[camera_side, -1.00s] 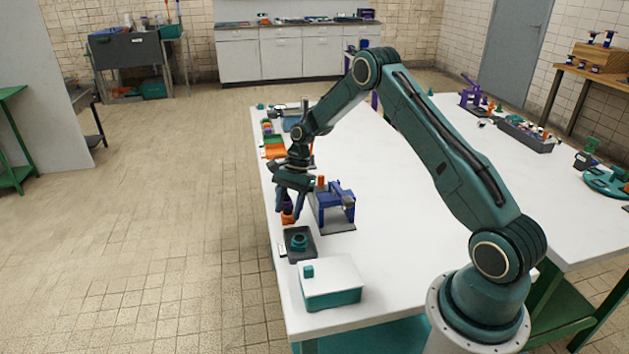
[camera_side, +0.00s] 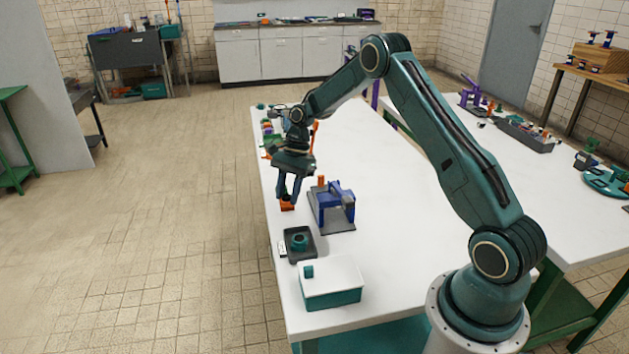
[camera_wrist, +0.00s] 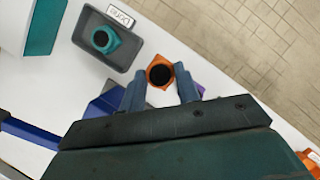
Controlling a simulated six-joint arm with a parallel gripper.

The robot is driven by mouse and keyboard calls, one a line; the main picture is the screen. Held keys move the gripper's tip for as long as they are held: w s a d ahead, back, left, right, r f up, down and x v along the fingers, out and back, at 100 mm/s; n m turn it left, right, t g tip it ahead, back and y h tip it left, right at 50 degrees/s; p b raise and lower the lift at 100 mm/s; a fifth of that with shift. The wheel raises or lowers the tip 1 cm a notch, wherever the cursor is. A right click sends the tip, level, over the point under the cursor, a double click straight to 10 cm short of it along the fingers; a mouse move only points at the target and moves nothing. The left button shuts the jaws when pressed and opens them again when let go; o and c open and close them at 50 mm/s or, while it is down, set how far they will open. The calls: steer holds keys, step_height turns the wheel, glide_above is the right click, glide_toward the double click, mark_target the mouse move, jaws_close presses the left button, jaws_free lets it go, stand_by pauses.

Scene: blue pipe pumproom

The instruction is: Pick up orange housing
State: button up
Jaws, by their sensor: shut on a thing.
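The orange housing (camera_wrist: 160,75) is a short block with a dark round bore, seen end-on between my fingertips in the wrist view. In the side view the orange housing (camera_side: 287,206) shows at the lower end of my fingers. My gripper (camera_side: 289,196) points down over the left edge of the white table and is shut on the housing; its two blue-grey fingers (camera_wrist: 159,90) flank it in the wrist view. I cannot tell how far the housing is from the table top.
A dark grey tray (camera_side: 291,255) with a teal ring-shaped part (camera_side: 300,241) lies nearer the camera. A blue fixture (camera_side: 343,200) stands right of my gripper. A teal and white box (camera_side: 331,290) stands at the front. A purple part (camera_wrist: 199,89) shows beside my finger. The table's middle is clear.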

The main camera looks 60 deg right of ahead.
mark_target(288, 195)
step_height(288, 195, up, 15)
stand_by(0.4)
stand_by(0.6)
